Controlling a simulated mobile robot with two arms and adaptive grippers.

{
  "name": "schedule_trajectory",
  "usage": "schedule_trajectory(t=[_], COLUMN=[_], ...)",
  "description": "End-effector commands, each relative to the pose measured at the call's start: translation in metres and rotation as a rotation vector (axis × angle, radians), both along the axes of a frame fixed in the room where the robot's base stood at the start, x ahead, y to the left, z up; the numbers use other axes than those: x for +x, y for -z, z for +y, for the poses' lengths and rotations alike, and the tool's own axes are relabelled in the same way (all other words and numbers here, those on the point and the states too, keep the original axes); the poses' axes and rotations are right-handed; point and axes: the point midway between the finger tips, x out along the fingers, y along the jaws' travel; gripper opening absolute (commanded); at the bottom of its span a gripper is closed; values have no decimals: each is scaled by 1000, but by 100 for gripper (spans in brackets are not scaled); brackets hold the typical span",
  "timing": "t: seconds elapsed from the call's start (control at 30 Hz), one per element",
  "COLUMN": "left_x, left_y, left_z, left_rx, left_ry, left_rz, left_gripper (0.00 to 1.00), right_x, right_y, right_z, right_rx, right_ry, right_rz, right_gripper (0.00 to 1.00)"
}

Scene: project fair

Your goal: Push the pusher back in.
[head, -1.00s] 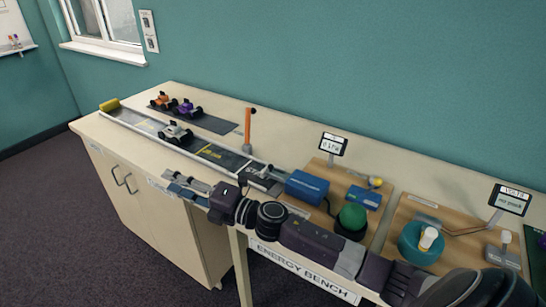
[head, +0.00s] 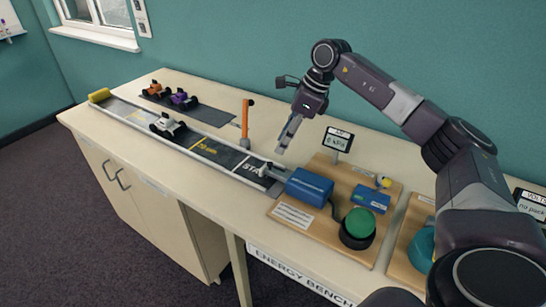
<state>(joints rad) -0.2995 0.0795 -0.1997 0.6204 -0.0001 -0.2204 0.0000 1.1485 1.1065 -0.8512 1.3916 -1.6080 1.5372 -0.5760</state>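The pusher (head: 264,170) is a small pale piece on a short rod at the START end of the track, in the head view. The rod runs toward the blue box (head: 309,187) on the wooden board, and a gap shows between piece and box. My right gripper (head: 282,148) hangs fingers down, behind and above the pusher, apart from it and seemingly empty. Its fingers overlap in this view, so their opening is unclear. My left gripper is out of view.
A white toy car (head: 168,125) stands on the track (head: 210,150). Orange and purple cars (head: 184,99) are on a dark mat behind. An orange post (head: 245,120) stands left of my gripper. A green dome (head: 359,222) and a small display (head: 338,139) are to the right.

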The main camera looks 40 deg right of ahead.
Motion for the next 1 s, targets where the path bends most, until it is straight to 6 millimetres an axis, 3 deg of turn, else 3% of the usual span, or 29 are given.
schedule_trajectory(t=[0.5,0.87,1.0], left_x=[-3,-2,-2], left_y=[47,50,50], left_z=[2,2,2], left_rx=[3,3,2], left_ry=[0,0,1], left_rz=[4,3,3], left_gripper=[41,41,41], right_x=[18,20,20], right_y=[63,69,69], right_z=[19,22,22], right_rx=[4,4,4], right_ry=[-1,0,-1], right_rz=[-2,-1,-2], right_gripper=[31,31,19])
